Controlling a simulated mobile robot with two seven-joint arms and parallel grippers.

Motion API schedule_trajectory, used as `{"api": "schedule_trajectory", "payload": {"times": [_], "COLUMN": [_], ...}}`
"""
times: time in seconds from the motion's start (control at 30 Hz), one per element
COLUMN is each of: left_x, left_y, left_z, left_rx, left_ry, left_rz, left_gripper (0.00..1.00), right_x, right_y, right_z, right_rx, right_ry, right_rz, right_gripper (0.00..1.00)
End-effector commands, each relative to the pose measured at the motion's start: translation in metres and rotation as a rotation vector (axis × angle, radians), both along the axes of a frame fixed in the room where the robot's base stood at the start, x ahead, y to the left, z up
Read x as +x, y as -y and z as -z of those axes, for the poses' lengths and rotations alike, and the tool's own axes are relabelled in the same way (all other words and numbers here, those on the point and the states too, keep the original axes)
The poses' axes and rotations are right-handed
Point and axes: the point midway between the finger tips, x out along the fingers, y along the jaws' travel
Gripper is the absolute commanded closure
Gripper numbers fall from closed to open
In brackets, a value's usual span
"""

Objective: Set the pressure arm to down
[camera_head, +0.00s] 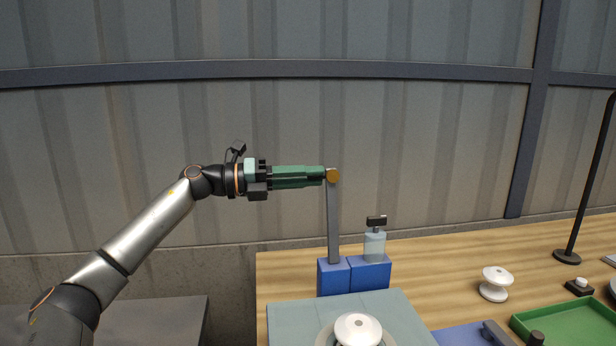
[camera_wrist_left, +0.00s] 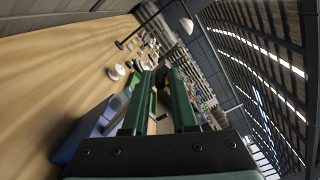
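The pressure arm (camera_head: 334,222) is a grey bar that stands upright from a blue base (camera_head: 334,278), with an orange-brown knob (camera_head: 334,176) at its top. My left gripper (camera_head: 322,175) comes in level from the left, and its green fingertips are at the knob. In the left wrist view the two fingers (camera_wrist_left: 160,78) are apart with something dark between their tips. I cannot tell whether they are closed on the knob. My right gripper is in neither view.
A clear block with a dark top (camera_head: 375,243) stands beside the arm. A white insulator (camera_head: 358,328) is on the pale plate (camera_head: 290,318) in front. Another insulator (camera_head: 495,284), a green tray (camera_head: 565,322) and a black stand (camera_head: 567,257) are to the right on the wooden table (camera_head: 440,275).

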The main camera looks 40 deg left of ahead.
Motion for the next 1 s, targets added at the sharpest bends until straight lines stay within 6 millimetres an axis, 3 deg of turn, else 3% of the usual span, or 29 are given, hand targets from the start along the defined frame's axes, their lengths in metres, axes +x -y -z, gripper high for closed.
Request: {"api": "schedule_trajectory", "payload": {"times": [0.03, 0.2, 1.0], "left_x": [0.0000, -0.0001, -0.0002], "left_y": [-0.0001, -0.0002, -0.0002], "left_z": [-0.0001, -0.0001, -0.0002], "left_rx": [0.000, 0.000, 0.000], "left_ry": [0.000, 0.000, 0.000], "left_rz": [0.000, 0.000, 0.000], "left_gripper": [0.81, 1.00, 1.00], "right_x": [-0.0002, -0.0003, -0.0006], "right_y": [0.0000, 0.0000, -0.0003], "right_z": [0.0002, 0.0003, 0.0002], "right_rx": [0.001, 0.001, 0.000], "right_ry": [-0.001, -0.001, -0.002], "right_rz": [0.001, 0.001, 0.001], "right_gripper": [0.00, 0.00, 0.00]}}
